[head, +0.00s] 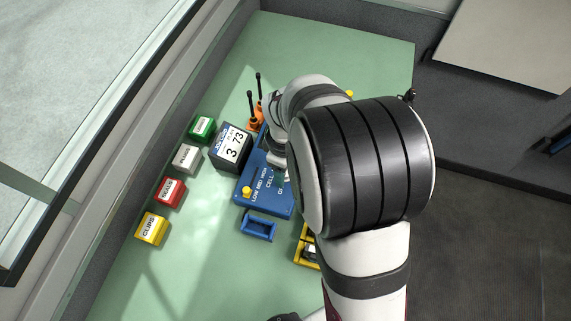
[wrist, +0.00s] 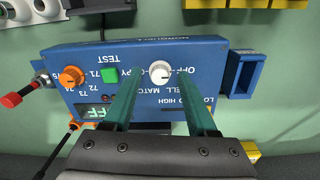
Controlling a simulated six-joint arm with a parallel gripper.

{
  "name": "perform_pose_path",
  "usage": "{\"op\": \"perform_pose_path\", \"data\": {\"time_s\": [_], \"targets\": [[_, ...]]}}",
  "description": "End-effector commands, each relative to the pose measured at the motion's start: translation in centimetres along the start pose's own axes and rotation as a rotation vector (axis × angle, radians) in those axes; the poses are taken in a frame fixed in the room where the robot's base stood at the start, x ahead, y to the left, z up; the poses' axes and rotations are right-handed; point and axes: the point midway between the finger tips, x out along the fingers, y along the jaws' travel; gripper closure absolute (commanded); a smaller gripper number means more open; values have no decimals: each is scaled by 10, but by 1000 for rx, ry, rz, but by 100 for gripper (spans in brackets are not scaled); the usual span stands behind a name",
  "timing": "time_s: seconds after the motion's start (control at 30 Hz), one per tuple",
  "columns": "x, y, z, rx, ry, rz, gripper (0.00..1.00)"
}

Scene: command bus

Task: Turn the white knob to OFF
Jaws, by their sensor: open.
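The white knob (wrist: 161,72) sits on the blue panel (wrist: 135,52), which appears upside down in the wrist view. OFF is printed beside the knob, with other lettering around it. I cannot tell exactly where its pointer mark points. My gripper (wrist: 161,78) is open, its two dark green fingers reaching over the panel to either side of the knob. I cannot tell whether they touch it. In the head view the blue panel (head: 252,200) is partly covered by my arm, and the knob is hidden.
The panel also carries an orange knob (wrist: 72,76) and a green button (wrist: 109,75). A card box (head: 231,146) reading 3 and 73 stands behind it. Green, grey, red and yellow blocks (head: 152,229) line the left. A blue tray (head: 246,229) and a yellow tray (head: 300,258) sit in front.

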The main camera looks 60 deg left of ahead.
Motion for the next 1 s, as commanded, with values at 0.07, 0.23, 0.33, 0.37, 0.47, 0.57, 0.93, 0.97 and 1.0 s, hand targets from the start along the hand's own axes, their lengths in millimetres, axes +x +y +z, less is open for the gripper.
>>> {"op": "perform_pose_path", "data": {"time_s": [0.07, 0.23, 0.33, 0.37, 0.47, 0.57, 0.93, 0.97, 1.0], "targets": [[-3, 0, 0, 0, 1, 1, 42], [-34, 1, -1, 0, 4, 5, 42], [-66, 1, -1, 0, 5, 6, 42], [-76, 1, -1, 0, 5, 6, 42], [-108, 1, -1, 0, 4, 6, 42], [-132, 1, 0, 0, 3, 4, 42], [-158, 0, 0, -1, 0, 0, 42], [-158, 0, 0, -1, 0, 0, 42], [-158, 0, 0, -1, 0, 0, 42]]}}
